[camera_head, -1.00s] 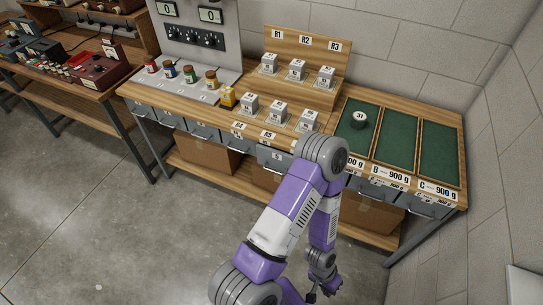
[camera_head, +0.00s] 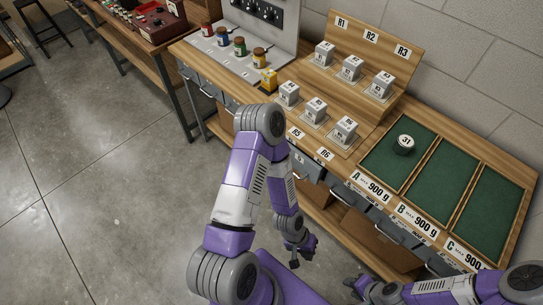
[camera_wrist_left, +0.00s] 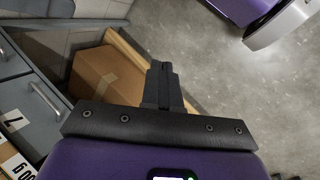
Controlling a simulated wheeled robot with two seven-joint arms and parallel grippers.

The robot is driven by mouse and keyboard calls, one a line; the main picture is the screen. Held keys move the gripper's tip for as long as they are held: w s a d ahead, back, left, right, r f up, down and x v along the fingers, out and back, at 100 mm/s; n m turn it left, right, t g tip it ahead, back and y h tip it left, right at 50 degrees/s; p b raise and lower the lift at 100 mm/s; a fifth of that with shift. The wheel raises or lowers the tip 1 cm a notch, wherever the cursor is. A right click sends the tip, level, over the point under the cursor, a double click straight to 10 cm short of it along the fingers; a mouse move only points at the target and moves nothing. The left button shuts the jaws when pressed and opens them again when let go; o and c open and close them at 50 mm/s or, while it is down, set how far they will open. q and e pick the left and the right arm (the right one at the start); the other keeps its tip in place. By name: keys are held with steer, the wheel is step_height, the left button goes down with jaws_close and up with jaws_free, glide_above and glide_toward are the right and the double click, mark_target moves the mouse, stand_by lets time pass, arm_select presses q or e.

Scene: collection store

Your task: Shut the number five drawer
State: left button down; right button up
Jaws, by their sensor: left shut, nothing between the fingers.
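A grey drawer front (camera_head: 307,164) under the middle of the bench bears a small label that looks like a 5 in the head view. My left arm partly hides this row, and I cannot tell how far that drawer stands out. My left gripper (camera_head: 298,252) hangs low in front of the bench, apart from the drawers. In the left wrist view its fingers (camera_wrist_left: 163,85) are shut and empty. Grey drawer fronts with handles (camera_wrist_left: 44,98) are at the left there, one labelled 7. My right gripper (camera_head: 359,287) is at the bottom right, its jaws unclear.
The bench top holds white blocks (camera_head: 317,108), jars (camera_head: 239,46) and green trays (camera_head: 475,180) with a weight marked 31 (camera_head: 404,144). A cardboard box (camera_wrist_left: 105,77) sits on the shelf below. The floor (camera_head: 100,190) at left is clear.

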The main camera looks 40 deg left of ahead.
arm_select(q)
steer(key=w+d+f+n+t+h+b, duration=0.3)
steer(key=n+h+b, duration=0.25)
steer(key=n, duration=0.35)
steer(key=w+a+r+n+t+b, duration=0.1)
steer(key=w+a+n+t+b, duration=0.5)
steer(key=w+n, duration=0.25)
steer(key=s+a+r+n+t+y+b, duration=0.15)
steer(key=a+n+t+y+b, duration=0.45)
steer(key=a, duration=0.8)
steer(key=s+a+r+n+t+y+b, duration=0.1)
steer(key=a+r+n+t+y+b, duration=0.15)
steer(key=a+n, duration=0.75)
steer(key=w+a+m+y+p, duration=0.1)
steer(key=w+p, duration=0.4)
steer(key=w, duration=0.9)
steer(key=shift+a+m+p, duration=0.35)
steer(key=shift+a+m, duration=0.3)
steer(key=shift+m, duration=0.1)
